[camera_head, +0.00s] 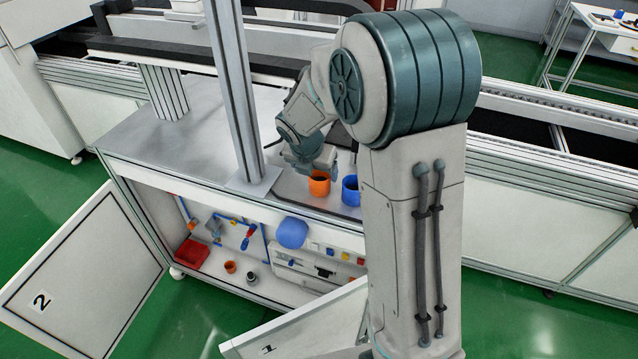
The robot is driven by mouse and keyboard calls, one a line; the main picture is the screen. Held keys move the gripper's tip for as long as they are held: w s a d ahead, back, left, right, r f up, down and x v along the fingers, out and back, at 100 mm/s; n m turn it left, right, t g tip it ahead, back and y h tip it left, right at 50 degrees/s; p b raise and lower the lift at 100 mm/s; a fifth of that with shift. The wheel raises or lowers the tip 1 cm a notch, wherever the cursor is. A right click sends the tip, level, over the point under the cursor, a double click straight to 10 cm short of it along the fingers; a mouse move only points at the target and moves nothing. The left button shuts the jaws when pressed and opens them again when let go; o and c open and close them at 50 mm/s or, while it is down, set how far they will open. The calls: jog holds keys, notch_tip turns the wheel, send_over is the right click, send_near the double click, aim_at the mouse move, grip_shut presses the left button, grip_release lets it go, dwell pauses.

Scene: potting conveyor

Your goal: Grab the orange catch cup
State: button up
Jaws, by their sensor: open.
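The orange catch cup (319,184) stands upright on a grey tray (290,188) at the front edge of the workbench top. A blue cup (350,191) stands just to its right, partly hidden by my arm. My gripper (325,163) is at the cup's top, just above or behind it. The gripper is open, but its fingers are small and partly hidden, so I cannot tell whether they touch the cup.
A metal post (236,100) rises from the bench left of the cup. The grey bench top (160,135) is clear on the left. Below, an open cabinet holds a red bin (191,254), a small orange pot (230,267) and tools. Two cabinet doors (85,265) stand open.

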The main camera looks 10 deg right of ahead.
aim_at(320, 178)
jog(key=x, duration=0.5)
jog(key=shift+s+d, duration=0.2)
jog(key=shift+d, duration=0.1)
jog(key=c, duration=1.1)
jog(key=shift+o, duration=0.2)
jog(key=shift+r, duration=0.1)
